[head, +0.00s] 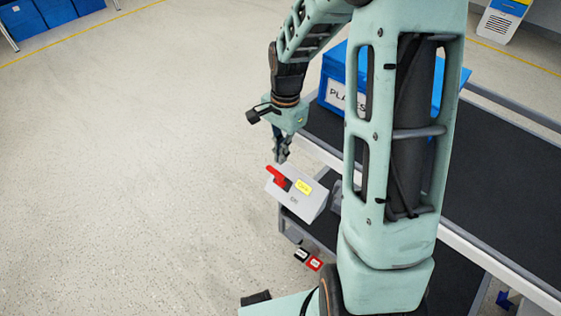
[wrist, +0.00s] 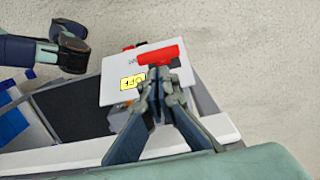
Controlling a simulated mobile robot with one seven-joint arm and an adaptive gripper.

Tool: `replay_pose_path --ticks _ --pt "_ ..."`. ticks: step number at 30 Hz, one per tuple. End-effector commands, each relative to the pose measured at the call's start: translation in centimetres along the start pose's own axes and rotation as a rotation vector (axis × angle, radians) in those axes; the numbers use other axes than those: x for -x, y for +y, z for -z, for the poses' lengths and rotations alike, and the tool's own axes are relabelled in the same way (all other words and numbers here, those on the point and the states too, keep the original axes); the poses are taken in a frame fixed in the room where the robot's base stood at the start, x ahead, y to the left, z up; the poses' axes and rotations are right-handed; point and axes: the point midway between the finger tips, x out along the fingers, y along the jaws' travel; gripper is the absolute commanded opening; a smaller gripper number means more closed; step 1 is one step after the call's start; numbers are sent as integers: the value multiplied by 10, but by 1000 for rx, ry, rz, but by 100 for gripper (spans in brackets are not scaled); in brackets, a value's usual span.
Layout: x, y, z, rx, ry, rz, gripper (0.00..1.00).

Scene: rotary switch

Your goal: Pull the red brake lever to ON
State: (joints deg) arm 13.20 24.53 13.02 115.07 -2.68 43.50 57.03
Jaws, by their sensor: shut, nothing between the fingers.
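The red brake lever (head: 276,176) sits on a light grey switch box (head: 313,207) at the cart's side. In the head view its handle points to the upper left. A yellow label (head: 304,186) is beside it, and "ON" is printed lower on the box face. The lever also shows in the wrist view (wrist: 160,54), just beyond my fingertips. My gripper (head: 282,158) is shut and empty, pointing down just above the lever's upper end. I cannot tell whether the fingertips touch it. The fingers hide part of the box in the wrist view (wrist: 161,78).
The switch box is mounted beside a dark-topped cart (head: 500,190) with a light rim. A blue bin (head: 332,72) stands on the cart behind my arm. Small black and red items (head: 315,263) lie low by the cart. The floor to the left is clear.

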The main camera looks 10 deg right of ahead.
Motion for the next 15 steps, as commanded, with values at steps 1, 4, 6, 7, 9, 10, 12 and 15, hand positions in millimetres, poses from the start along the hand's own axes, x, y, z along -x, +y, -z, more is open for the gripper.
replay_pose_path --ticks 1,4,6,7,9,10,12,15 --pt "-8 0 0 0 -1 -1 0" --pt "-16 0 0 0 0 -1 0" --pt "-20 0 0 0 1 0 0" --pt "-20 0 0 0 1 1 0" --pt "-21 0 0 0 1 1 0" --pt "-21 0 0 0 1 1 0" --pt "-21 0 0 0 1 1 0" --pt "-21 0 0 0 1 1 0"
